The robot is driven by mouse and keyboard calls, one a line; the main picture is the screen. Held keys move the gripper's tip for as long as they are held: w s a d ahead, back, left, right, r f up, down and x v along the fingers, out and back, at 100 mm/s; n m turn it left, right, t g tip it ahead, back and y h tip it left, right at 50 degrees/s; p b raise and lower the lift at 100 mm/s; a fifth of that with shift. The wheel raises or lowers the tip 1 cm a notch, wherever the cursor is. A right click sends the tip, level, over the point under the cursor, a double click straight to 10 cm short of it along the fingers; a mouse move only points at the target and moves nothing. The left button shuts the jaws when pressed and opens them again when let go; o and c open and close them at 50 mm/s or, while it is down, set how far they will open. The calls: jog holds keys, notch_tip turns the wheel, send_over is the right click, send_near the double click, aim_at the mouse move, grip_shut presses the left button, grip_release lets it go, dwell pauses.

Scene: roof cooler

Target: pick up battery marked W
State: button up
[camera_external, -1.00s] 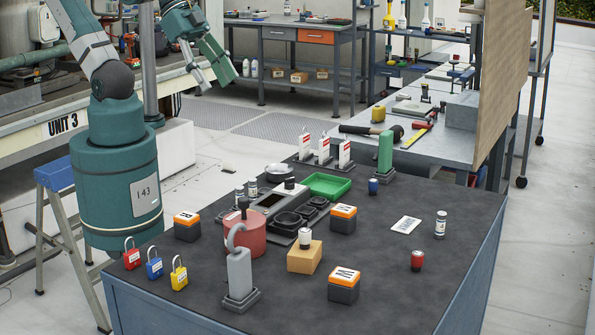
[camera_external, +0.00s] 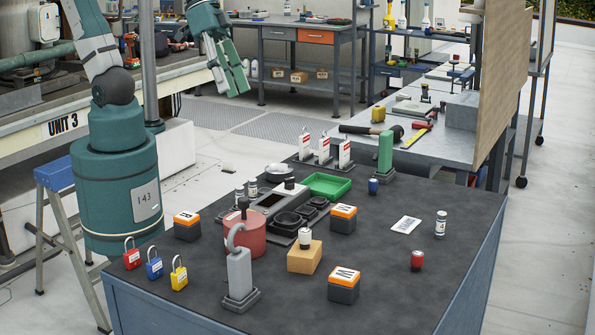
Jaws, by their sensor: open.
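Several orange-topped black batteries with white letter labels stand on the dark tabletop (camera_external: 400,270). The front battery (camera_external: 344,286) has a letter that looks like a W, though it is small. Another battery (camera_external: 343,218) stands behind it, its letter hard to read. A third battery (camera_external: 187,226) stands at the left, its letter looking like an R. My gripper (camera_external: 238,80) is open and empty, high up beyond the table's far left side, well away from all the batteries.
A grey hooked stand (camera_external: 239,272), a red round container (camera_external: 244,235) and a tan block (camera_external: 305,258) stand left of the front battery. Padlocks (camera_external: 155,264) line the left edge. The front right tabletop is clear.

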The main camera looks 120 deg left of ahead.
jog(key=w+d+f+n+g+h+b, duration=0.1)
jog(key=w+d+f+n+h+b, duration=0.15)
jog(key=w, duration=0.65)
jog(key=w+d+f+n+g+h+b, duration=0.1)
jog(key=w+d+f+n+h, duration=0.2)
jog(key=w, duration=0.5)
jog(key=w+d+f+n+g+h+b, duration=0.1)
jog(key=w+d+f+n+b, duration=0.2)
jog(key=w, duration=0.6)
jog(key=n+g+h+b, duration=0.2)
jog(key=n+h+b, duration=0.1)
jog(key=n+h, duration=0.3)
send_near(345, 273)
jog(key=shift+w+d+f+n+y, duration=0.15)
jog(key=shift+d+n+y, duration=0.25)
jog(key=shift+d, duration=0.85)
jog(key=shift+b+x, duration=0.3)
jog(key=shift+x, duration=1)
